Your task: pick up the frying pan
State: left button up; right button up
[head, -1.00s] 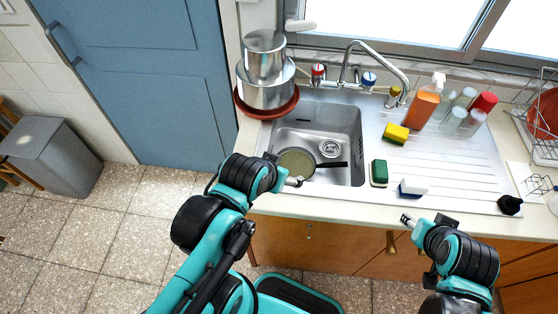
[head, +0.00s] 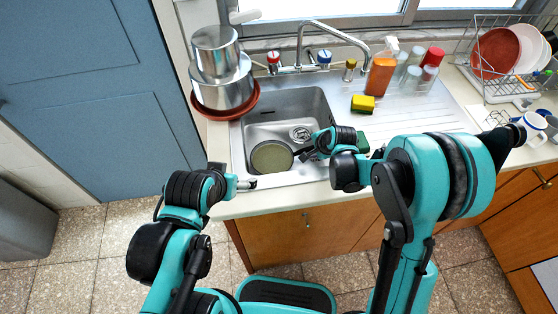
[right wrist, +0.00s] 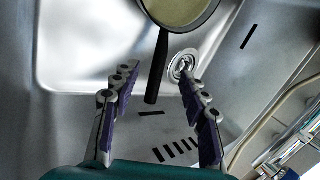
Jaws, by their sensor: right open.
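The frying pan (head: 271,157) lies in the sink (head: 255,118), with an olive-coloured inside and a dark handle. In the head view its handle points right, toward my right gripper (head: 306,153), which partly covers it. In the right wrist view the pan (right wrist: 182,8) is at the top, and its black handle (right wrist: 158,68) reaches down between the spread fingers of my right gripper (right wrist: 158,77). The gripper is open, and neither finger clearly touches the handle. My left gripper (head: 246,184) is at the sink's front edge, left of the pan; its jaw state is unclear.
Stacked metal pots (head: 220,70) in a red dish stand left of the sink. The faucet (head: 325,38) arches behind it. A yellow sponge (head: 362,103), an orange soap bottle (head: 381,72) and glasses stand on the drainboard. A dish rack (head: 497,60) is at the far right.

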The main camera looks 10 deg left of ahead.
aim_at(306, 150)
pick_arm(q)
jog(key=shift+f+b, duration=0.55)
pick_arm(e)
jog(key=x, duration=0.3)
jog(key=shift+f, duration=0.15)
pick_arm(q)
notch_tip(306, 150, down, 2)
jog(key=shift+f+b, duration=0.25)
jog(key=shift+b, duration=0.95)
pick_arm(e)
jog(key=x, duration=0.5)
jog(key=shift+w+d, duration=0.1)
pick_arm(q)
jog(key=shift+r, duration=0.1)
pick_arm(e)
grip_shut()
